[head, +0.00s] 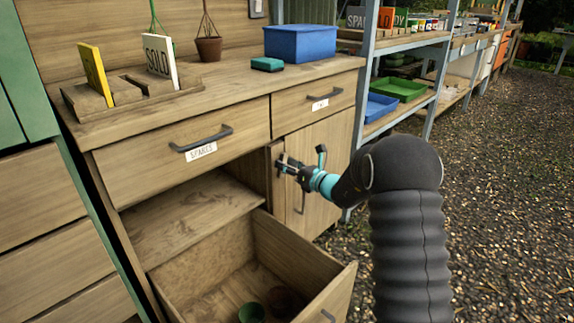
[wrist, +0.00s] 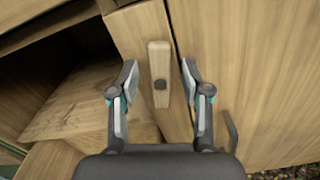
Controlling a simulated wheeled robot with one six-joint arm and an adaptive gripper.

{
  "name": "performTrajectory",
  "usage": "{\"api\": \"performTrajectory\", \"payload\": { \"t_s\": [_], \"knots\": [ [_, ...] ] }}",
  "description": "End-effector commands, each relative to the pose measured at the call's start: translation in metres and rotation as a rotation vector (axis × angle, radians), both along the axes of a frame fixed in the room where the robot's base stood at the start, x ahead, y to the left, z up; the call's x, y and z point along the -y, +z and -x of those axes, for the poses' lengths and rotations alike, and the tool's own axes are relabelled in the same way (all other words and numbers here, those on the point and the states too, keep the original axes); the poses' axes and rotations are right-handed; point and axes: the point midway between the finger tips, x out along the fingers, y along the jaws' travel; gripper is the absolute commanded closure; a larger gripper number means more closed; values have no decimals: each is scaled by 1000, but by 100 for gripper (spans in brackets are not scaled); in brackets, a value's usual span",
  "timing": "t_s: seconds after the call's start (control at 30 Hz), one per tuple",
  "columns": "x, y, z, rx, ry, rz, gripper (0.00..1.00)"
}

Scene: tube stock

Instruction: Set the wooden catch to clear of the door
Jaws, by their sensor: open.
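The wooden catch (wrist: 159,52) is a short pale bar with a dark pivot. In the wrist view it stands upright on the post (wrist: 128,30) left of the cupboard door (wrist: 215,60), close beside the seam. The door looks shut; it also shows in the head view (head: 328,150). My gripper (wrist: 159,74) is open, with one finger on each side of the catch and visible space between them and it. In the head view my gripper (head: 281,165) is at the door's left edge, and I cannot make out the catch there.
A drawer (head: 205,290) below left stands pulled out, with pots inside. The door's handle (wrist: 231,131) is right of my gripper. A drawer labelled SPARES (head: 190,145) is above left. Shelving with trays (head: 400,88) stands to the right, beside open gravel (head: 500,200).

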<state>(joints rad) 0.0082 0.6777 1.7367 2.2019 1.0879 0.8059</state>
Motion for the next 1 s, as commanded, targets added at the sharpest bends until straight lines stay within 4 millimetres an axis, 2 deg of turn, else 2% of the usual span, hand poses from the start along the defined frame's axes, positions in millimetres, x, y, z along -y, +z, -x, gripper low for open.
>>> {"api": "performTrajectory", "payload": {
  "t_s": [0.2,0.4,0.67,1.0],
  "knots": [
    [0,0,0,0,0,0,52],
    [0,0,0,0,0,0,100],
    [-1,-3,0,21,1,19,100],
    [-2,-4,2,159,1,156,100]
  ]
}}
